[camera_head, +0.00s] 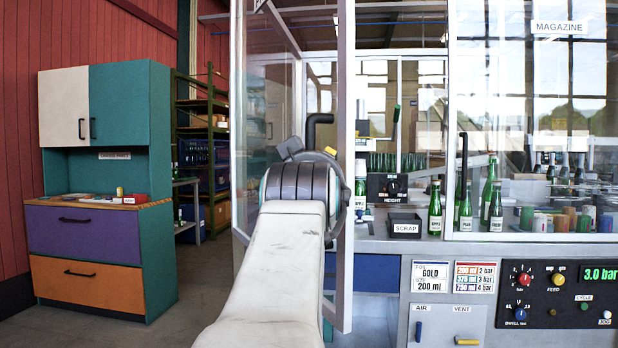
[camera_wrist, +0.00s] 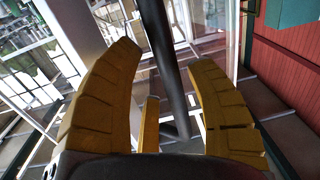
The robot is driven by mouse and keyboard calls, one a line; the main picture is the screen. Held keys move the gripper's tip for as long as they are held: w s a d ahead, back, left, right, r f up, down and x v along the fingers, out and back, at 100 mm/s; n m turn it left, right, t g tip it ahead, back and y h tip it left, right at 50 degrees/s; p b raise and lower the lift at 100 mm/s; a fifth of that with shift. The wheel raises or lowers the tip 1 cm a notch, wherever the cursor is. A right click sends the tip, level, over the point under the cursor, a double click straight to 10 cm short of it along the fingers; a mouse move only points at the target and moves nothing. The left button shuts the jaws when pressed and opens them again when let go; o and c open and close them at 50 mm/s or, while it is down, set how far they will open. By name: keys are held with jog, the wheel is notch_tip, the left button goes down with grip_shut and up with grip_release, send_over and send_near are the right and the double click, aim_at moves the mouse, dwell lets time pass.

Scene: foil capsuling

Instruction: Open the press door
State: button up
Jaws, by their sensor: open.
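The press door (camera_head: 345,60) is a glass panel in a pale metal frame. It stands at an angle, swung out toward me, with a gap between its right edge post and the fixed glass to the right. Its black bar handle (camera_head: 314,128) shows just above my wrist, and it also shows in the wrist view (camera_wrist: 157,35). My gripper (camera_wrist: 166,56) is open, its yellow fingers on either side of the dark bar without visibly closing on it. In the head view my wrist hides most of the gripper and the lower handle.
The press counter holds green bottles (camera_head: 435,210), a scrap bin (camera_head: 404,224) and a height knob box (camera_head: 388,187). A control panel (camera_head: 555,295) is at the lower right. A teal cabinet (camera_head: 110,180) stands at the left. Open floor (camera_head: 205,280) lies between cabinet and press.

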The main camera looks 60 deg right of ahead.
jog(key=shift+v, duration=3.8)
jog(key=shift+c, duration=0.3)
